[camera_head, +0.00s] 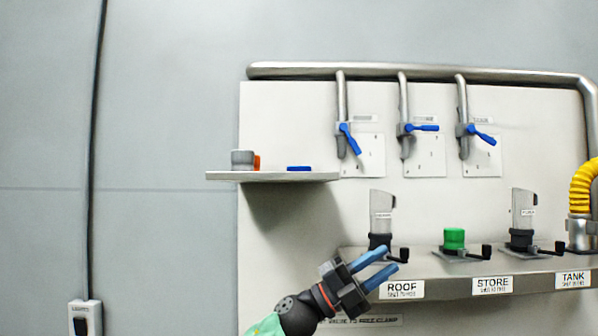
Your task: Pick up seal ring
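A small shelf (225,176) at the left of the white panel holds a flat blue piece (299,168). A grey cylinder (242,158) stands near the shelf's left end, with an orange piece (257,162) partly hidden beside it. The blue piece is seen edge-on, so I cannot tell whether it or the orange piece is the seal ring. My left gripper (391,257) is open, with its two blue fingers apart and nothing between them. It is below and right of the shelf, near the ROOF label. My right gripper is out of view.
A ledge (446,287) carries dark fittings with clear upper parts (381,217) (523,208) and a green cap (454,238). Pipes with blue-handled valves (349,138) hang above. A yellow hose (584,188) is at the right.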

